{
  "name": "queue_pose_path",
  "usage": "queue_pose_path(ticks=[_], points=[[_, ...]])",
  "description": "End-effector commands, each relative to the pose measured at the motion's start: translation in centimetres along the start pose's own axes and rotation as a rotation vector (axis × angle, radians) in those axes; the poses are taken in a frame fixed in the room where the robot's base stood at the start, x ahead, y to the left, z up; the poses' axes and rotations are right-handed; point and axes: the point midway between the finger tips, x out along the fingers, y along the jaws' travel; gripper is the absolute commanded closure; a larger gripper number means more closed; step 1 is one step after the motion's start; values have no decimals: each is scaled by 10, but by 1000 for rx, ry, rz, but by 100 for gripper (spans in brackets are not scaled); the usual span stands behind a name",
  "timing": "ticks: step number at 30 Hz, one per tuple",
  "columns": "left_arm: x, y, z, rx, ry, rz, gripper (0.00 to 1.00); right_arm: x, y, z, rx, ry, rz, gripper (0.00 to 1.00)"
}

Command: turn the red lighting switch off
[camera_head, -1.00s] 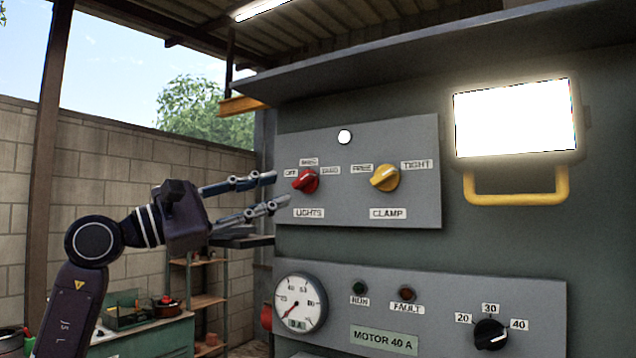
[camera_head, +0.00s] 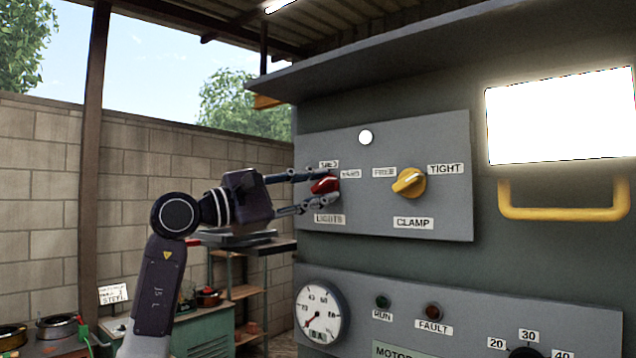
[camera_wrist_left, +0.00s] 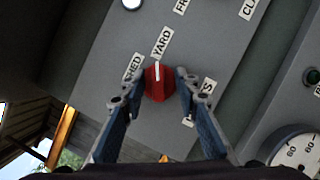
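The red lighting switch (camera_head: 325,185) is a knob on the grey upper panel, above the LIGHTS label (camera_head: 329,219). In the left wrist view, the white line on the red knob (camera_wrist_left: 158,84) points towards the YARD label (camera_wrist_left: 161,43). The SHED label (camera_wrist_left: 131,68) is beside it; the OFF label is hidden in both views. My left gripper (camera_head: 316,190) is open, its fingers on either side of the knob. The wrist view shows the fingertips of this gripper (camera_wrist_left: 161,88) close beside the knob; I cannot tell if they touch it. My right gripper is not in view.
The yellow CLAMP knob (camera_head: 409,183) is to the right on the same panel. A white indicator (camera_head: 366,137) is above. A lower panel carries a gauge (camera_head: 319,313) and lamps. A bright floodlight (camera_head: 562,115) with a yellow handle is at right.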

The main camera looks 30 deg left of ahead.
Motion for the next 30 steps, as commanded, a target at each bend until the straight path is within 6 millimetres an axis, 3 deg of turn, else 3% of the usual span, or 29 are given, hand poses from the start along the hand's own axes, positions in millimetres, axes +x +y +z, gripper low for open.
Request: queue_pose_path(ticks=[2,5,13,17,30], points=[[0,0,0,0,0,1,71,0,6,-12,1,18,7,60],[0,0,0,0,0,1,71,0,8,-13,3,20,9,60],[0,0,0,-1,0,0,100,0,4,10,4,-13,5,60],[0,0,0,-1,0,0,100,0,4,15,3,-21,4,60],[-1,-4,-2,-110,0,44,100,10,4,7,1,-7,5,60]])
